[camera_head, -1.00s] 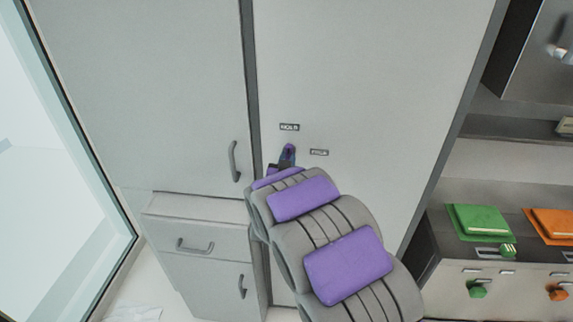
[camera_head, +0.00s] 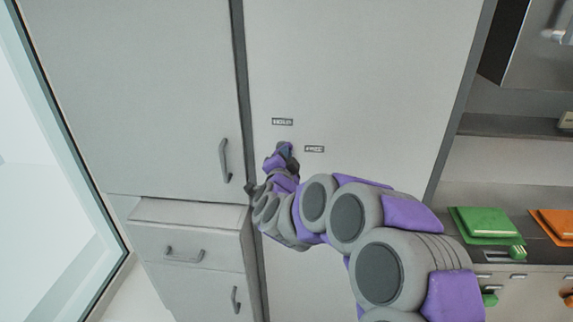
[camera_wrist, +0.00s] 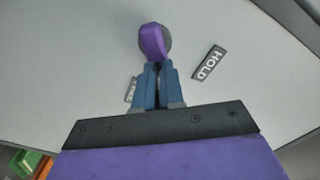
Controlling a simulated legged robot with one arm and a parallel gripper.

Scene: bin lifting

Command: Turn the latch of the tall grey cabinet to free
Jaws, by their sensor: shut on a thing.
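The tall grey cabinet (camera_head: 370,60) has a small purple latch on its door, just below and between a HOLD label (camera_head: 282,122) and a FREE label (camera_head: 314,149). In the wrist view the latch (camera_wrist: 154,42) is a purple lever on a dark round base. My gripper (camera_head: 287,152) is shut on it, blue fingers (camera_wrist: 158,75) on either side of the lever. There the HOLD label (camera_wrist: 208,62) is to the right and the FREE label (camera_wrist: 130,90) is partly hidden behind a finger. I cannot tell which label the lever points at.
A grey cupboard (camera_head: 140,90) with a handle (camera_head: 224,160) and a drawer unit (camera_head: 190,240) stand left of the cabinet. A counter with green (camera_head: 485,224) and orange (camera_head: 555,224) objects is at the right. A glass panel (camera_head: 60,170) is at far left.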

